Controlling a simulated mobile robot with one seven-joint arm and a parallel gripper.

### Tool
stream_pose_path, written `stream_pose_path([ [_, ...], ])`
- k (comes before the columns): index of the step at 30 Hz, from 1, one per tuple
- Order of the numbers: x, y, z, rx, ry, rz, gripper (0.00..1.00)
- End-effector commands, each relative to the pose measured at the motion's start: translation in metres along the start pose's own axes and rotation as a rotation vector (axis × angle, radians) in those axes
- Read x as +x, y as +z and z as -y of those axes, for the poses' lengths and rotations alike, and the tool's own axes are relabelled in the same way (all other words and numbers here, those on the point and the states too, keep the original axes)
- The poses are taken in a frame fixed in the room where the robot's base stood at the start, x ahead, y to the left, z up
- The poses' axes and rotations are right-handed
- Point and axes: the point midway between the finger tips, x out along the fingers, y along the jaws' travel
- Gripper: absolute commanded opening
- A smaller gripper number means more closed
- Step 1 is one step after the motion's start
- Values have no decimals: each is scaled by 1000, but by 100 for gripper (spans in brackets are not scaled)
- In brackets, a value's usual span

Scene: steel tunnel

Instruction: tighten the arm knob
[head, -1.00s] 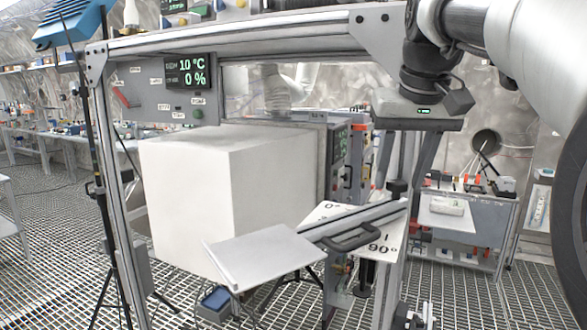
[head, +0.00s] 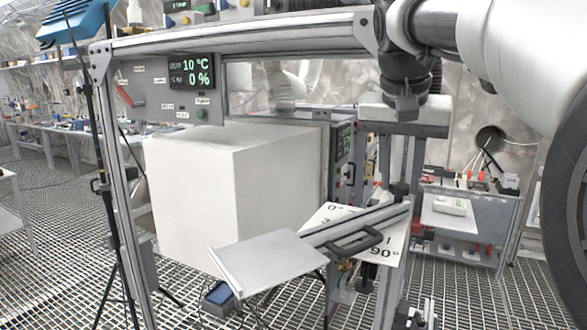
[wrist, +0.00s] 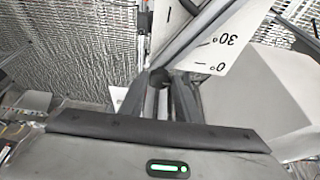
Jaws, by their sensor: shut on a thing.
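The black arm knob (head: 399,189) sits at the right end of a grey swing arm (head: 350,226). The arm has a black handle (head: 357,241) and a flat grey plate (head: 270,262) at its far end. Under it lies a white dial sheet (head: 392,248) marked in degrees. My gripper (head: 400,178) points down over the knob. In the wrist view my gripper (wrist: 160,88) is shut on the dark knob (wrist: 160,77), between its fingertips. The knob's underside is hidden.
A large white block (head: 235,190) stands left of the arm within a metal frame (head: 240,45). A panel display (head: 191,70) reads 10 °C and 0 %. A side bench (head: 465,215) stands at right. The floor is open grating.

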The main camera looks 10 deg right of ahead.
Motion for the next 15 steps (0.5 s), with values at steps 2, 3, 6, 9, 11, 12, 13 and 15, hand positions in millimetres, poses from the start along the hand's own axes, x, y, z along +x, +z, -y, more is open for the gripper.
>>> stream_pose_path([
  [2, 0, 0, 0, 0, -1, -1, 7],
  [3, 0, 0, 0, -1, -1, -1, 7],
  [6, 0, 0, 0, -1, -1, -1, 45],
  [9, 0, 0, 0, -1, -1, -1, 48],
  [11, 0, 0, 0, -1, -1, -1, 48],
  [12, 0, 0, 0, -2, -1, -1, 48],
  [13, 0, 0, 0, -2, -1, -1, 48],
  [15, 0, 0, 0, -2, -1, -1, 48],
])
